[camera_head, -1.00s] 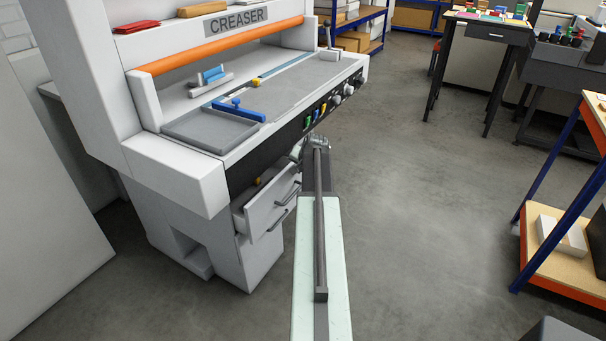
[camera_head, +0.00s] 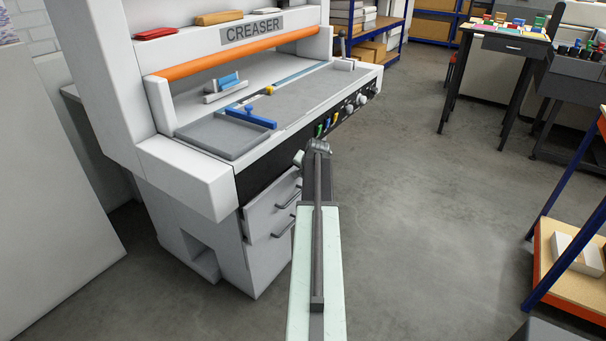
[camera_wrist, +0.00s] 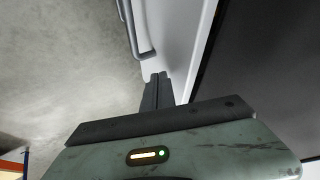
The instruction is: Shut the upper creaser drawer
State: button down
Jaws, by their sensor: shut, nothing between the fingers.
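The creaser (camera_head: 187,175) is a large white machine at the left in the head view. Its upper drawer (camera_head: 270,208) has a white front with a dark bar handle (camera_head: 285,199). In the wrist view, my gripper (camera_wrist: 158,76) is shut and empty. Its fingertips are at a white front, close beside a grey bar handle (camera_wrist: 135,32). Whether they touch is unclear. In the head view, my arm hides the fingers.
A second drawer handle (camera_head: 284,228) sits lower on the creaser. A grey tray (camera_head: 215,140) and blue tool (camera_head: 250,118) lie on its bed. A shelf rack (camera_head: 575,262) stands at the right. The floor between is clear.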

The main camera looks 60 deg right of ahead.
jog(key=s+d+f+p+v, duration=0.1)
jog(key=s+p+v, duration=0.1)
jog(key=p+v, duration=0.8)
jog(key=t+y+b, duration=0.3)
jog(key=b, duration=0.1)
send_near(273, 196)
jog(key=d+r, duration=0.4)
jog(key=a+f+t+y+b, duration=0.1)
jog(key=a+t+y+b, duration=0.3)
jog(key=b, duration=0.5)
jog(key=s+d+f+m+t+h+b, duration=0.15)
jog(key=s+f+t+b, duration=0.35)
jog(key=s+f+b, duration=0.9)
jog(key=shift+h, duration=0.45)
jog(key=w+r+b, duration=0.1)
jog(key=w, duration=0.5)
jog(key=w+r+b, duration=0.1)
jog(key=w+b, duration=0.1)
jog(key=w, duration=0.4)
jog(key=w+r+b, duration=0.1)
jog(key=w+r, duration=0.1)
jog(key=w, duration=0.3)
jog(key=shift+w+a, duration=0.15)
jog(key=shift+w, duration=0.25)
